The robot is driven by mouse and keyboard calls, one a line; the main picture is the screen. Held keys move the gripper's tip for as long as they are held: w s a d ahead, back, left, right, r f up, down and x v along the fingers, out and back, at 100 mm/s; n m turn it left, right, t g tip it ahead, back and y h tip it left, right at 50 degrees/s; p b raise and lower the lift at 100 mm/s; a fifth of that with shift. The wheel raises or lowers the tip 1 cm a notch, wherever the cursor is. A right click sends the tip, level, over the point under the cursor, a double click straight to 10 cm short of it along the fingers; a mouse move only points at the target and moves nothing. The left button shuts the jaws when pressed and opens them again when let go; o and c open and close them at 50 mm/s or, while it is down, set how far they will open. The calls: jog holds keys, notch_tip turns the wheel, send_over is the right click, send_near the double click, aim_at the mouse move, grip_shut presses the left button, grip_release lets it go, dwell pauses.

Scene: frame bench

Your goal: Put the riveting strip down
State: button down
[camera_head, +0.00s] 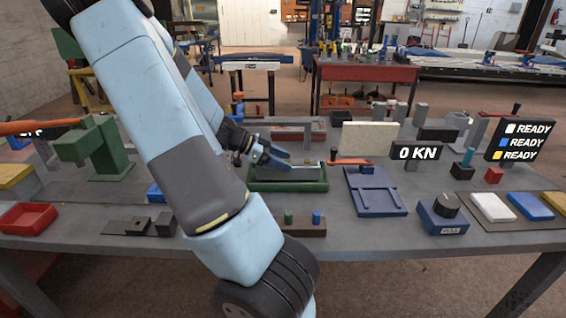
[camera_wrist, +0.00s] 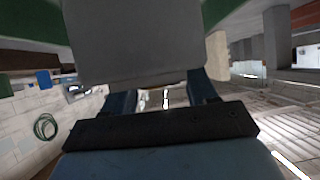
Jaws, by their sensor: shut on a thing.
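My gripper (camera_head: 272,156) has blue fingers and is over the green tray (camera_head: 322,184) near the middle of the bench. It is shut on the riveting strip, a flat grey piece that shows in the tray area (camera_head: 290,173). In the wrist view the strip (camera_wrist: 135,42) fills the upper middle between my two blue fingers (camera_wrist: 165,100). Green shows at both upper sides there. I cannot tell whether the strip rests on the tray floor or hangs just above it. My arm hides part of the bench left of the tray.
A blue fixture plate (camera_head: 376,198) lies right of the tray, with an orange-red handle (camera_head: 350,161) behind. A block with green and blue pegs (camera_head: 300,228) stands in front. A cream panel (camera_head: 368,139) and a "0 KN" display (camera_head: 418,152) stand behind right. A green press (camera_head: 95,148) is left.

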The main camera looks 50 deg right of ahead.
jog(key=shift+f, duration=0.5)
jog(key=shift+c, duration=1.6)
grip_release()
jog(key=v, duration=1.2)
